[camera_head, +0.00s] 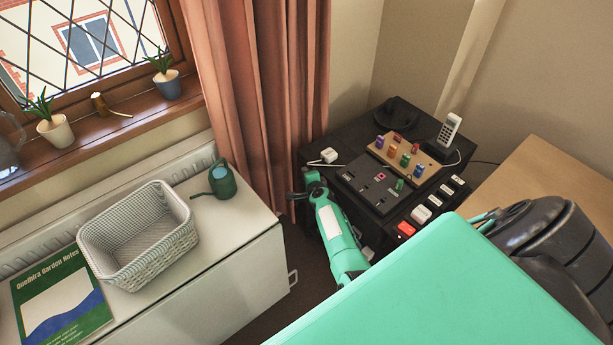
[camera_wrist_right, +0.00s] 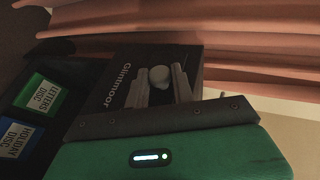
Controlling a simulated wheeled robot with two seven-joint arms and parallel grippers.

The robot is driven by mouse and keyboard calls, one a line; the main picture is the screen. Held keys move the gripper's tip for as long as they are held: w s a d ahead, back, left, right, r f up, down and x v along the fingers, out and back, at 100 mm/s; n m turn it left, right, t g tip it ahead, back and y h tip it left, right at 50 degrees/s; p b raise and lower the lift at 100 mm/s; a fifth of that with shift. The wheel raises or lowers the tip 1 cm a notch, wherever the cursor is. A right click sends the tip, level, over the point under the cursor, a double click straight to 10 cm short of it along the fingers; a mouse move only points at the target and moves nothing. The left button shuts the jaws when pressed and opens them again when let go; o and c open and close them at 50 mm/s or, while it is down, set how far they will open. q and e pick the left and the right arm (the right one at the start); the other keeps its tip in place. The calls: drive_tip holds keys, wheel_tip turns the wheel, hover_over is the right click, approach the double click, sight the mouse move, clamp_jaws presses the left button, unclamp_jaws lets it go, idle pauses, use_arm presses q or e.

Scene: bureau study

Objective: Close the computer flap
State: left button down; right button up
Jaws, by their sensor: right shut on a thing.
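The dark computer box (camera_wrist_right: 125,85), lettered "Glimmoor", fills the middle of the right wrist view. My right gripper (camera_wrist_right: 159,70) points at it, its two grey fingers shut on a small pale round knob (camera_wrist_right: 159,78). Whether this knob sits on the flap, and how far the flap stands open, I cannot tell. In the head view my right gripper (camera_head: 298,194) is at the left side of a black cabinet (camera_head: 335,205), its fingers small and dark. My left gripper is not in view.
A green disc label (camera_wrist_right: 42,95) and a blue disc label (camera_wrist_right: 17,137) lie left of the fingers. The cabinet top carries a switch panel (camera_head: 377,190), coloured pegs and a phone (camera_head: 449,128). A curtain (camera_head: 255,90) hangs close behind. A white sideboard (camera_head: 235,265) holds a basket (camera_head: 140,235).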

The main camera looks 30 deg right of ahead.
drive_tip(key=shift+d, duration=0.1)
drive_tip(key=o, duration=0.7)
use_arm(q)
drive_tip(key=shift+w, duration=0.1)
